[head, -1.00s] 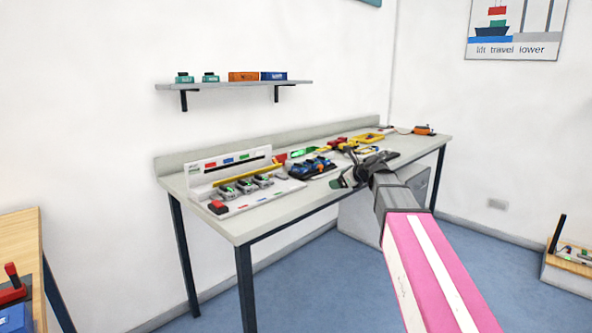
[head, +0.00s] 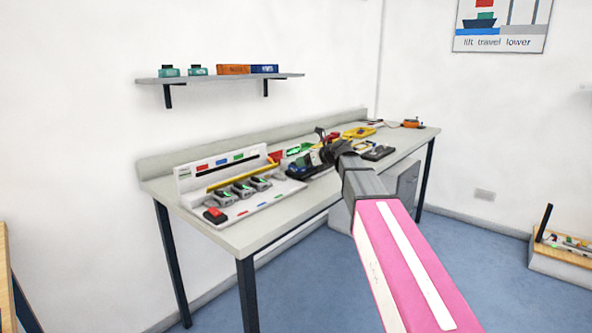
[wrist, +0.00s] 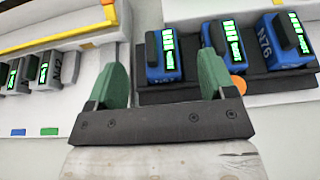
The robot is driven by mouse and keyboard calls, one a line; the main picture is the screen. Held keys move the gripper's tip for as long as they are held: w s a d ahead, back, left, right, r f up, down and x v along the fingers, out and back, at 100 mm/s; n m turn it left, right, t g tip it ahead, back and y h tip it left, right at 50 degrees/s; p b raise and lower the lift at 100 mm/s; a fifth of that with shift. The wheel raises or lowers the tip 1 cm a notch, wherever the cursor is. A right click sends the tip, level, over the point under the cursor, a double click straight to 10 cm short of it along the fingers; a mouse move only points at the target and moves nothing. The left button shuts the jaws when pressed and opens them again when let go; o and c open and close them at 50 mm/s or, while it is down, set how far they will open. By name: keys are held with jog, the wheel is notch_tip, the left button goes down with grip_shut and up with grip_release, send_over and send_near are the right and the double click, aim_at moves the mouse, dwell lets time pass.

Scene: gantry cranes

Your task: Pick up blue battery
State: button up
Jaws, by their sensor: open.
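Several blue batteries with green lit displays sit in a dark tray (wrist: 190,92) in the wrist view. The left one (wrist: 160,62) is upright and lies between the lines of my two fingers, beyond the tips. A middle blue battery (wrist: 222,45) is partly hidden by my right finger. A right blue battery (wrist: 285,45) is marked N76. My gripper (wrist: 164,75) has green fingers, spread open and empty. In the head view my gripper (head: 326,145) is over the tray area and hides most of the blue batteries.
A white rack with grey batteries (head: 240,189) and a red block (head: 214,215) stands on the left of the grey table (head: 262,233). Yellow and orange items lie toward the far right end. A wall shelf (head: 220,77) hangs above.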

jog(key=shift+x, duration=3.55)
jog(key=shift+s+r, duration=0.1)
jog(key=shift+r, duration=0.05)
jog(key=c, duration=1.1)
